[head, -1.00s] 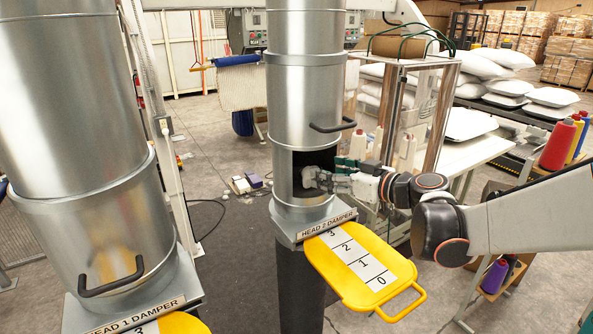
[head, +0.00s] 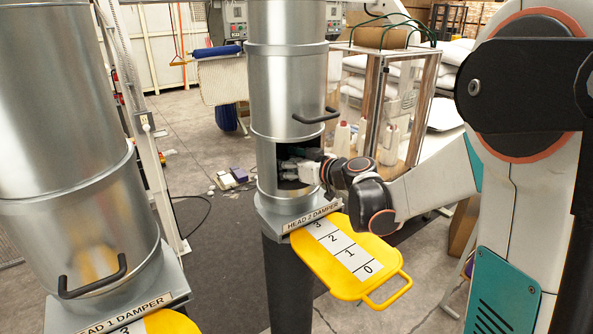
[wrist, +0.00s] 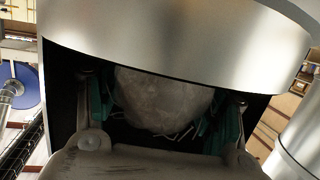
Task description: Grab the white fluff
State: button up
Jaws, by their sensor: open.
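The white fluff (wrist: 165,100) shows in the wrist view as a pale rounded clump inside the dark opening of the head 2 metal cylinder. My gripper (wrist: 160,115) is open, with one green-padded finger on each side of the fluff. I cannot tell whether the fingers touch it. In the head view my gripper (head: 296,170) reaches into the opening from the right, and its fingertips are hard to make out there. The head 2 cylinder (head: 288,90) stands upright on its damper base.
A yellow damper plate (head: 335,262) numbered 0 to 3 sticks out below the opening. The head 1 cylinder (head: 70,190) stands at the left. A black handle (head: 316,117) juts out above the opening. A clear-walled cabinet (head: 385,110) stands behind my arm.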

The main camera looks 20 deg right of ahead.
jog(key=shift+c, duration=0.6)
jog(key=c, duration=0.7)
jog(key=shift+r, duration=0.1)
jog(key=shift+c, duration=0.5)
